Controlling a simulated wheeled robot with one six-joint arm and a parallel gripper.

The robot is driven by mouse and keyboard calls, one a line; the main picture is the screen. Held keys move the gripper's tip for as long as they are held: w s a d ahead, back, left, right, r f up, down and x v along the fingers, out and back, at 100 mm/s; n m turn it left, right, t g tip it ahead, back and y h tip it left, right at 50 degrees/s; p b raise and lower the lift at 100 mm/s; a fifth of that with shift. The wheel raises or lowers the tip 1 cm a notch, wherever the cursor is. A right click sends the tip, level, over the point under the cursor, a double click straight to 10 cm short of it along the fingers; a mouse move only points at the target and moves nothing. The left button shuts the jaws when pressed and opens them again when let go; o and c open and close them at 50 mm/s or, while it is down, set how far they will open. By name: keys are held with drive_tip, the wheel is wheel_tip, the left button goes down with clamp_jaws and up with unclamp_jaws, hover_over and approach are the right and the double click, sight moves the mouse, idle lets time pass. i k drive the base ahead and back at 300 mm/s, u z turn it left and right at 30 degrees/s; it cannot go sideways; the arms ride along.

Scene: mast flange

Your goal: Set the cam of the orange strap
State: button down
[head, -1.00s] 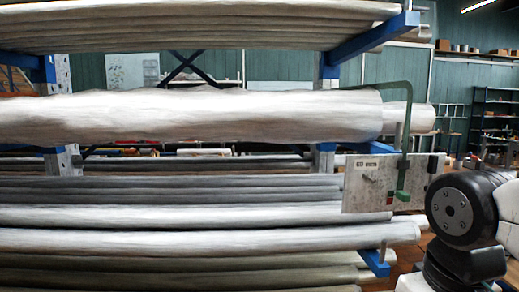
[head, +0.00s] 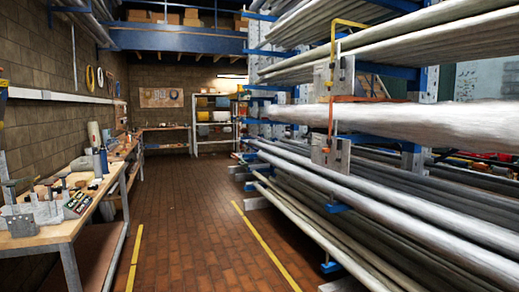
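An orange strap (head: 331,118) shows in the head view on the right-hand rack. It runs over the end of a thick pale pipe (head: 430,122) and hangs down in front of a grey plate (head: 340,155). A small orange or red part sits at its lower end on the plate; the cam and its setting are too small to tell. My gripper is not in view.
A brick-floored aisle (head: 185,215) between yellow lines is clear. A workbench (head: 70,225) with tools stands at the left. Shelves (head: 212,120) stand at the far end.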

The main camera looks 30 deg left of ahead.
sight(339, 141)
drive_tip(key=u, duration=0.5)
drive_tip(key=i, duration=1.25)
drive_tip(key=u, duration=0.35)
drive_tip(key=k, duration=0.6)
drive_tip(key=u, duration=0.45)
drive_tip(key=i, duration=1.5)
drive_tip(key=z, duration=0.65)
